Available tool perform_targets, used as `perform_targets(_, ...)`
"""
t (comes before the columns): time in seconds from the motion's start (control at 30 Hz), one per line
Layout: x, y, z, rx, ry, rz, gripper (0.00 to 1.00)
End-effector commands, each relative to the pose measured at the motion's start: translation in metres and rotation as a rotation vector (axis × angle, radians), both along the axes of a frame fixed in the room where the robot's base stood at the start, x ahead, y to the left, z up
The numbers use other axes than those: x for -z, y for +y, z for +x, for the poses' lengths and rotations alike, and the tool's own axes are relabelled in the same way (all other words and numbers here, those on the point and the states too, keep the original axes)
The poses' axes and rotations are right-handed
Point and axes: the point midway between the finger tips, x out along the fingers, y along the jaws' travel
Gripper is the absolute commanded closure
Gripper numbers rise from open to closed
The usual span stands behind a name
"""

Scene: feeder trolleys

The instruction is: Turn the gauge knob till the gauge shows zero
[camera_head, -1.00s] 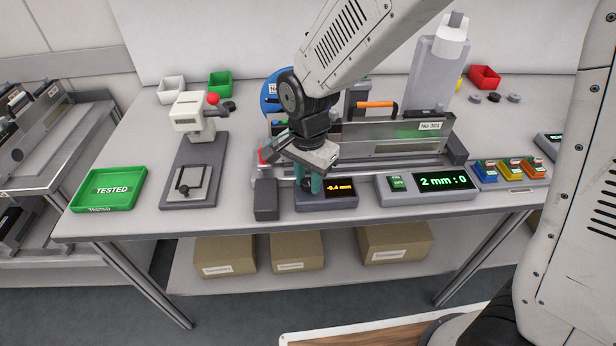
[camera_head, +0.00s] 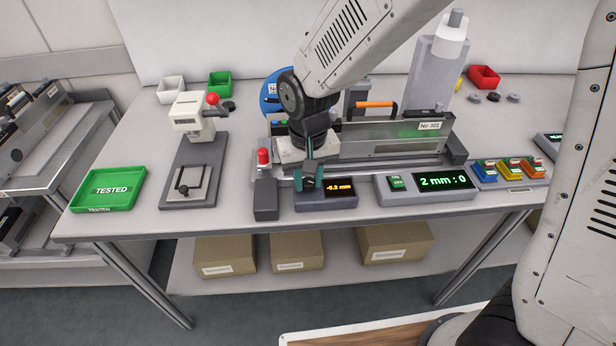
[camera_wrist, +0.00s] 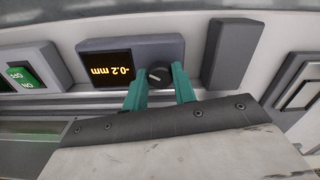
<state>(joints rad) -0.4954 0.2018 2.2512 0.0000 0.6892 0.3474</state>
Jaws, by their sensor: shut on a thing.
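The gauge box (camera_head: 326,204) stands at the front of the table, below the feeder. Its orange display (camera_head: 340,188) reads -0.2 mm, and it shows upside down in the wrist view (camera_wrist: 110,71). The dark round gauge knob (camera_wrist: 158,74) has a light pointer mark and sits beside the display. My gripper (camera_head: 309,182) points down at the knob. In the wrist view its green fingers (camera_wrist: 159,82) stand on both sides of the knob, shut on it. The fingers hide most of the knob in the head view.
A counter box (camera_head: 385,190) with a green display reading "2 mm : 0" stands to the right. A grey block (camera_head: 266,200) is close on the left. The feeder (camera_head: 385,145) lies just behind.

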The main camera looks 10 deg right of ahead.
Motion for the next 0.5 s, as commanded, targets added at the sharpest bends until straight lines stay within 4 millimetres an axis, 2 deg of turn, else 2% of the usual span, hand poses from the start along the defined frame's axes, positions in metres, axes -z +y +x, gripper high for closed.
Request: perform_targets(0.5,-0.0011,0.0002,0.0013,-0.488,-0.004,0.002,0.96)
